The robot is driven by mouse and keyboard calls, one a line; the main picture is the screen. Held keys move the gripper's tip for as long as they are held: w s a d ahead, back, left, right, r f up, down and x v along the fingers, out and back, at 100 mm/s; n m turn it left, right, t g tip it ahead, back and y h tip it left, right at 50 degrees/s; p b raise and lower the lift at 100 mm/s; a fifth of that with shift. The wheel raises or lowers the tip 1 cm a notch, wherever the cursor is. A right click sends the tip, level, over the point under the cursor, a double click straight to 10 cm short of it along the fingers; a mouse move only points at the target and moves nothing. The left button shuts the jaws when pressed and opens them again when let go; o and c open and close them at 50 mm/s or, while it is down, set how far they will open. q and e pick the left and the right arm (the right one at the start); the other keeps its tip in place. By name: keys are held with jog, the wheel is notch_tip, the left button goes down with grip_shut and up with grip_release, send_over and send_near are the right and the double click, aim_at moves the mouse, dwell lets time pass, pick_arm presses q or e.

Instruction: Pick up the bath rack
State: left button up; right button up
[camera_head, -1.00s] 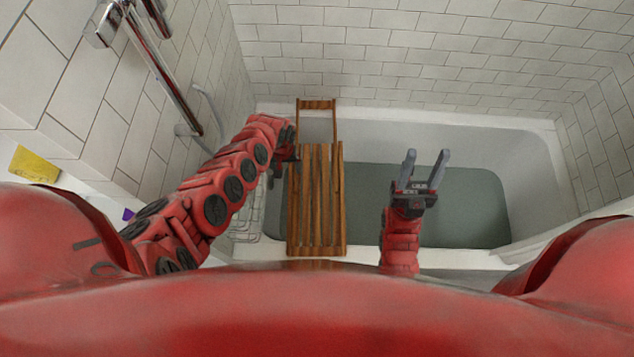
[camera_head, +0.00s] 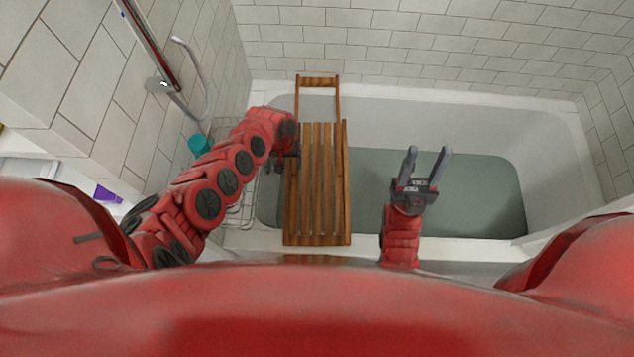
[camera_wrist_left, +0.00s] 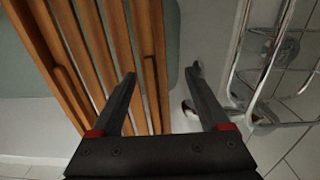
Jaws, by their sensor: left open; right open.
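The bath rack (camera_head: 315,190) is a wooden slatted tray with a raised handle frame at its far end. It lies across the bathtub, and its slats fill the left of the left wrist view (camera_wrist_left: 105,40). My left gripper (camera_head: 288,160) is at the rack's left edge, its fingers largely hidden in the head view. In the left wrist view it is open (camera_wrist_left: 162,76), with the rack's edge slat between the fingers as seen; the depth is unclear. My right gripper (camera_head: 427,158) is open and empty over the tub, right of the rack.
The bathtub (camera_head: 555,160) holds water. A wire basket (camera_wrist_left: 272,65) sits close beside the left gripper's outer finger. A teal cup (camera_head: 198,145) and a shower rail (camera_head: 150,50) are at the left. Tiled walls enclose the back and sides.

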pick_arm(q)
jog(key=shift+w+d+f+b, duration=0.1)
jog(key=shift+d+f+b, duration=0.1)
jog(key=shift+f+b, duration=1.35)
jog(key=shift+w+d+f+b, duration=0.15)
jog(key=shift+f+b, duration=0.95)
jog(key=shift+b, duration=0.7)
jog(key=shift+s+r, duration=0.1)
jog(key=shift+r, duration=0.05)
grip_shut()
